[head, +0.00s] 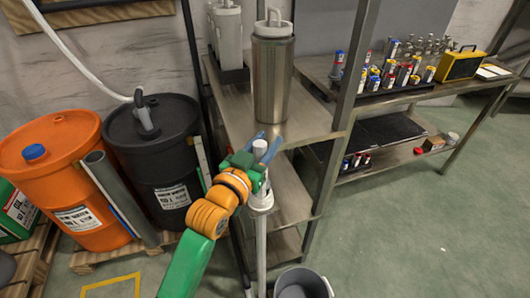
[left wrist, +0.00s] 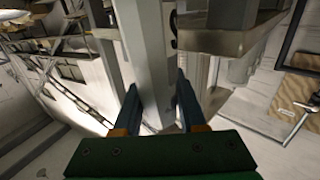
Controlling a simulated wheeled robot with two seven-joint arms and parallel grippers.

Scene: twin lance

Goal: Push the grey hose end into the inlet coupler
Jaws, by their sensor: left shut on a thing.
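My left gripper (head: 262,148) reaches in from below in the head view, its blue fingers shut on a pale grey upright tube (head: 262,235). The tube has a wider collar (head: 261,204) below the fingers and runs down beside the shelf's front. The left wrist view shows a grey shaft (left wrist: 150,62) between the two fingers (left wrist: 158,105). I cannot tell whether this tube is the grey hose end. A pale hose (head: 82,62) runs to a grey fitting (head: 146,118) on the black drum (head: 158,165). I cannot make out the inlet coupler for certain. My right gripper is not in view.
A steel canister (head: 271,80) stands on the metal shelf (head: 308,118) just behind my gripper. A shelf post (head: 349,85) rises to its right. An orange drum (head: 60,170) stands at left, and a grey bucket (head: 301,284) below. The floor at right is clear.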

